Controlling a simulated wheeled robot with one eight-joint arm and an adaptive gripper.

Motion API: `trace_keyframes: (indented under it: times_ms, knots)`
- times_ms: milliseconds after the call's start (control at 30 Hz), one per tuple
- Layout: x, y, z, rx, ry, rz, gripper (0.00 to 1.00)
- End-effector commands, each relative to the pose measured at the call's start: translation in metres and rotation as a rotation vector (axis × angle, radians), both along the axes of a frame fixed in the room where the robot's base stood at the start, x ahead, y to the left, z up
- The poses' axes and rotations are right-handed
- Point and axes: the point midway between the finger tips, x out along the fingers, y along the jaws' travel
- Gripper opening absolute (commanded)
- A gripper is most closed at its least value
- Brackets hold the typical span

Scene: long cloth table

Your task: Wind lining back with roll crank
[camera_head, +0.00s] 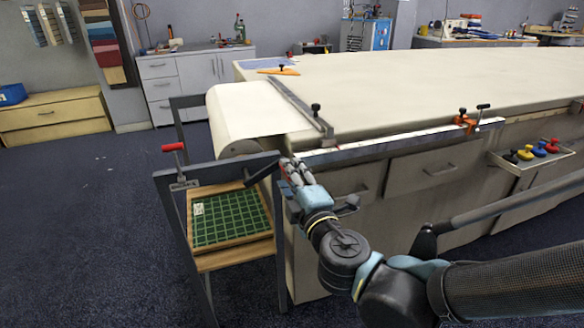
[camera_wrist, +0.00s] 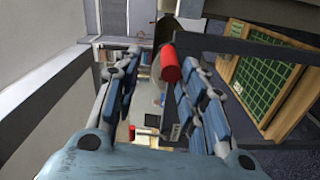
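The pale lining (camera_head: 260,106) runs from the table over the roll (camera_head: 222,120) at the table's left end. The red handle (camera_wrist: 170,66) shows beyond the gap, nearer the right finger, and is not held. The crank's arm is mostly hidden there.
A wooden tray with a green grid mat (camera_head: 230,218) sits low inside the stand. A metal bar (camera_head: 300,105) lies across the lining. An orange clamp (camera_head: 465,122) and a rail (camera_head: 400,143) line the table's front edge. The floor left of the stand is clear.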

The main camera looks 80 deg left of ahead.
Motion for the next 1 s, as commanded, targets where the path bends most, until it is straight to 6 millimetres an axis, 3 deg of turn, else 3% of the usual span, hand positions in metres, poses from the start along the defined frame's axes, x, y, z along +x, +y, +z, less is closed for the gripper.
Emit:
trace_keyframes:
  times_ms: [200,400,800,1000]
  knots:
    - [0.007,-0.042,0.0,0.0,0.0,0.001,0.38]
    - [0.011,-0.064,0.0,0.0,0.001,0.0,0.38]
    - [0.013,-0.071,0.0,0.0,0.001,-0.001,0.38]
    - [0.009,-0.069,-0.008,0.017,-0.057,-0.008,0.0]
